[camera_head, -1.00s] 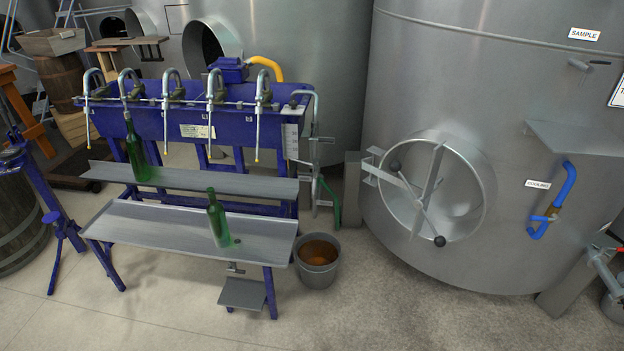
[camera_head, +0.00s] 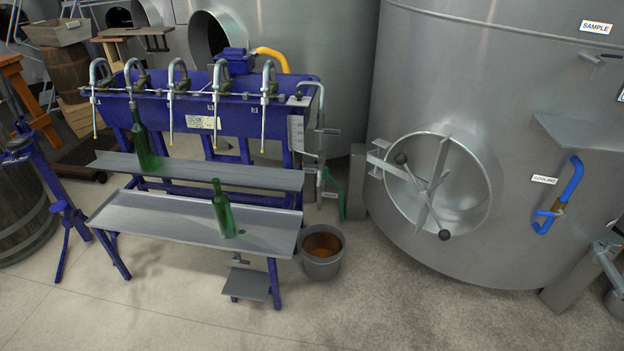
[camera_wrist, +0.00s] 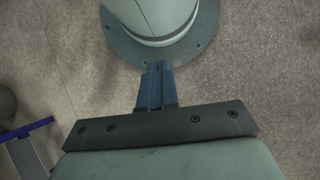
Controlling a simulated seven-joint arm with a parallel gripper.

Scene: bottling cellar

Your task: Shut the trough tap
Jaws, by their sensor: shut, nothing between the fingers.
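The blue bottle filler has a long blue trough (camera_head: 235,122) with several curved spouts along it. Pipework with a grey lever (camera_head: 323,131) stands at the trough's right end. A small tap (camera_head: 240,259) hangs under the right part of the lower grey tray (camera_head: 170,222). I cannot tell for sure which of these two is the trough tap, nor whether either is open. No tap is seen there.
A green bottle (camera_head: 223,212) stands on the lower tray, another (camera_head: 142,145) on the upper shelf (camera_head: 205,175). A bucket of brown liquid (camera_head: 322,265) stands right of the filler. A steel tank (camera_head: 500,90) fills the right. The front floor (camera_head: 400,310) is clear.

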